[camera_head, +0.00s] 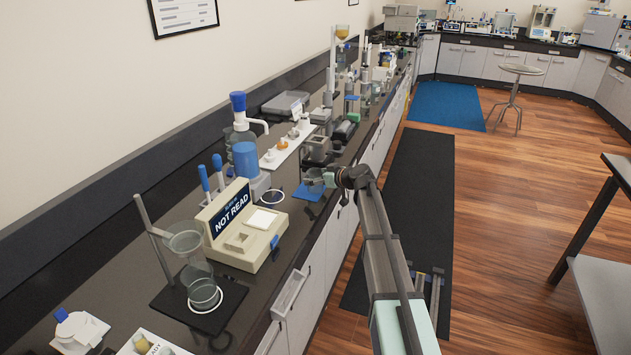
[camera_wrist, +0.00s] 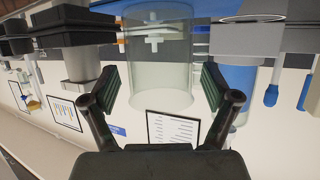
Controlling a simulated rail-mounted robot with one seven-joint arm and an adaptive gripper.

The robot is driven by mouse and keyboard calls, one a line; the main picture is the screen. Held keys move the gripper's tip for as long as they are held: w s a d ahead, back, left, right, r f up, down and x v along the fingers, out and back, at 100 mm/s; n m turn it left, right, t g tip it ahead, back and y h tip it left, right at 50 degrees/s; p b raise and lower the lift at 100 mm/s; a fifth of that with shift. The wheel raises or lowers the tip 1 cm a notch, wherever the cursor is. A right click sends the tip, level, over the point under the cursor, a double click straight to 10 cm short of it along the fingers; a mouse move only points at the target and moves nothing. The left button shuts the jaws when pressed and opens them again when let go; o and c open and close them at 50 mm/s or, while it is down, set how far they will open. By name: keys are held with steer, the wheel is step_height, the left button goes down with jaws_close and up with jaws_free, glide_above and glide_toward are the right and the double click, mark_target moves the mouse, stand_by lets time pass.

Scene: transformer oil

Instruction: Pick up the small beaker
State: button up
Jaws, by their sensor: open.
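The small beaker (camera_head: 313,178) is a clear glass cylinder standing on a blue mat (camera_head: 308,191) near the counter's front edge. In the wrist view the beaker (camera_wrist: 158,72) shows large, between and beyond my two fingers. My gripper (camera_head: 326,180) is at the beaker's right side, at about its height. In the wrist view my gripper (camera_wrist: 160,88) is open, with a pad on each side of the beaker and a visible gap to the glass. Whether the pads reach fully around it I cannot tell.
A blue-capped bottle (camera_head: 243,140) and a white tray (camera_head: 288,146) stand behind the beaker. Glassware on a dark stand (camera_head: 200,290) is in front.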

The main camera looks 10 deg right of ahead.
steer(key=shift+w+a+f, duration=0.15)
steer(key=shift+w+f, duration=0.05)
steer(key=shift+w, duration=0.05)
steer(key=c, duration=1.4)
steer(key=shift+r, duration=0.2)
